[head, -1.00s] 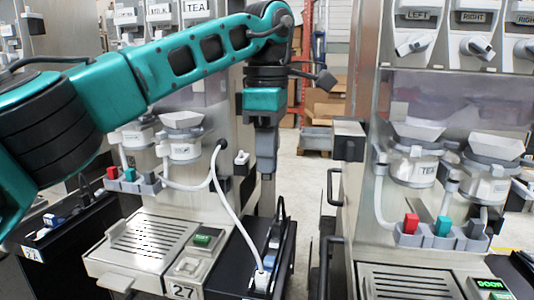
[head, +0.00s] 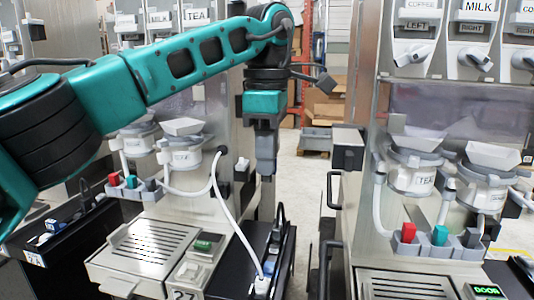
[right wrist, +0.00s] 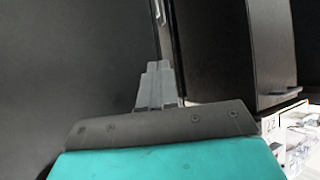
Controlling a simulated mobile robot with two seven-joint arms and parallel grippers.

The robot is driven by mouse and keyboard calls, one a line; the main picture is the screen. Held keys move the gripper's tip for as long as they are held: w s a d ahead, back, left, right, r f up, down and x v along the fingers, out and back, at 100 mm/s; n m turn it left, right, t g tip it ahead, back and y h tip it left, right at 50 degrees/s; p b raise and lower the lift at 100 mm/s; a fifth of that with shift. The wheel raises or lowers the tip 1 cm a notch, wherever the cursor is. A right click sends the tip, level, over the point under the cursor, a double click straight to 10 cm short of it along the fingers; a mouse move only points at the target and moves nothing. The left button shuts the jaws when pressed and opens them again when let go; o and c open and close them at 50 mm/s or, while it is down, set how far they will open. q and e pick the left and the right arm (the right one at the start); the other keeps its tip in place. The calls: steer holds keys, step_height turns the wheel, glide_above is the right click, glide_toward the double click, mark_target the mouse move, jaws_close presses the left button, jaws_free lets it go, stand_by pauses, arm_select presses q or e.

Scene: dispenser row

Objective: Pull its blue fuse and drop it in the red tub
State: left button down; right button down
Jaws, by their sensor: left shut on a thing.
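My left gripper (head: 267,172) points down in the head view, above the black side box (head: 288,255) of the machine marked 27. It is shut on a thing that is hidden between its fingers. In the box below, a white plug with a cord (head: 262,284) and a small blue part (head: 269,268) show; I cannot tell if that part is a fuse. My right gripper (right wrist: 155,82) shows in the right wrist view, its grey fingers together and nothing seen between them. No red tub is in view.
Another machine (head: 425,283) stands at the right, with a black handle (head: 330,187) on its side. Red and teal parts (head: 409,233) sit in its grey holder. Another black box (head: 45,243) lies at the far left. A floor gap separates the machines.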

arm_select(q)
steer(key=shift+r+p, duration=0.45)
steer(key=shift+p, duration=0.05)
stand_by(0.5)
steer(key=shift+r+p, duration=0.65)
steer(key=shift+p, duration=0.2)
steer(key=r+p, duration=0.1)
steer(key=p, duration=0.1)
steer(key=shift+r+p, duration=0.4)
steer(key=shift+f, duration=0.1)
